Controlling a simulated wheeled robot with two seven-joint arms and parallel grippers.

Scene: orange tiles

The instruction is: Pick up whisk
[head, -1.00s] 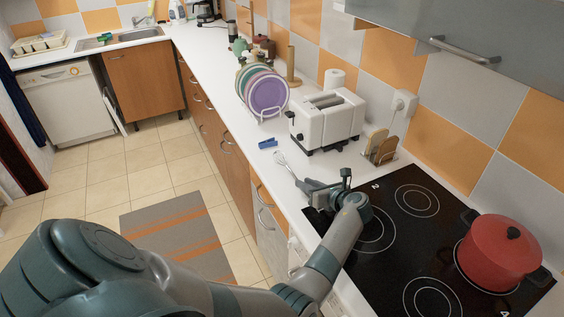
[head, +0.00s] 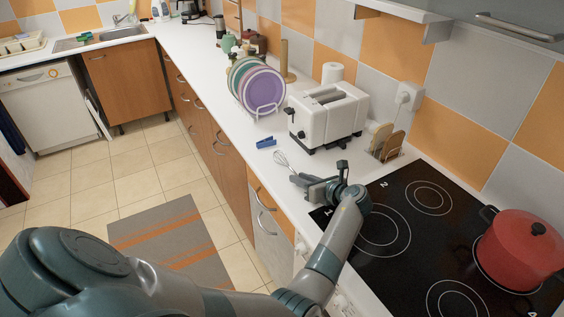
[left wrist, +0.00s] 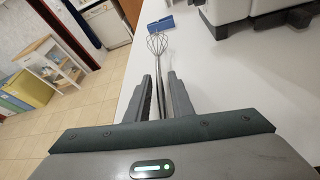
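The whisk (head: 283,160) lies on the white counter, its wire end pointing away from me toward the blue clip. In the left wrist view its wire head (left wrist: 157,44) is beyond the fingertips and its thin handle runs back between the fingers. My left gripper (head: 304,180) is low at the counter beside the black cooktop. In the left wrist view its two fingers (left wrist: 160,76) stand apart on either side of the handle, with a narrow gap showing. The handle's rear end is hidden by the gripper. My right gripper is in neither view.
A blue clip (head: 266,143) lies just beyond the whisk. A white toaster (head: 327,117) stands to the right, and a rack of plates (head: 262,88) farther back. The black cooktop (head: 408,240) with a red pot (head: 519,249) is nearer me. The counter's left edge is close.

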